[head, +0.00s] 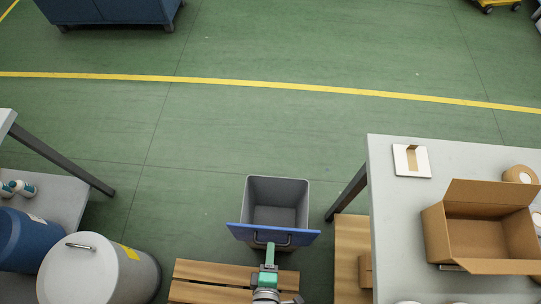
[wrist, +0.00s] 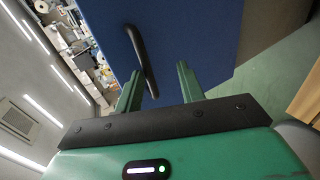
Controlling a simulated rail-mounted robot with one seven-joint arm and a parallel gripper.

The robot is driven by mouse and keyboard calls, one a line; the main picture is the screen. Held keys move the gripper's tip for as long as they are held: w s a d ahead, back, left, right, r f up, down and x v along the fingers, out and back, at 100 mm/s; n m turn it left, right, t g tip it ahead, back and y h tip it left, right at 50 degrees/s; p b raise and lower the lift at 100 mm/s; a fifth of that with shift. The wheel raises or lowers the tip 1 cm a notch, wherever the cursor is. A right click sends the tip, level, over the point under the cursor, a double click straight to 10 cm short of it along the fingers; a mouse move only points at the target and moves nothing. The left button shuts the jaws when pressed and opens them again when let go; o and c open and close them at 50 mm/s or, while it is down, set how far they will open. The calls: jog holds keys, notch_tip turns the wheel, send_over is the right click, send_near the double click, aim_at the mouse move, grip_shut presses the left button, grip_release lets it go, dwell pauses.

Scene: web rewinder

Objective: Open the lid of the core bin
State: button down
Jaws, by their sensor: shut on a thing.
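The grey core bin (head: 277,191) stands on the floor in the middle of the head view, and I see down into its empty-looking inside. Its blue lid (head: 240,231) is swung open toward me and lies along the bin's near edge. My gripper (head: 270,247) is at the dark handle (head: 287,241) on the lid. In the wrist view the blue lid (wrist: 198,35) fills the upper middle, and the black handle (wrist: 139,55) reaches down between the fingers of my gripper (wrist: 158,88). My gripper is shut on the handle.
A grey table (head: 394,216) with an open cardboard box (head: 478,238) stands to the right. A wooden pallet (head: 209,282) lies at the near side. A grey drum (head: 84,272) and a blue drum (head: 22,240) stand at the left. The green floor beyond the bin is clear.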

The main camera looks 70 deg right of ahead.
jog(key=c, duration=2)
grip_release()
jog(key=shift+s+a+f, duration=0.3)
jog(key=shift+a+f, duration=0.3)
jog(key=shift+s+a+f, duration=0.25)
jog(key=shift+a+f, duration=0.35)
jog(key=shift+c, duration=0.2)
jog(key=o, duration=0.8)
jog(key=shift+w, duration=0.1)
jog(key=shift+o, duration=0.5)
jog(key=shift+d, duration=0.2)
jog(key=shift+r, duration=0.1)
jog(key=shift+c, duration=0.3)
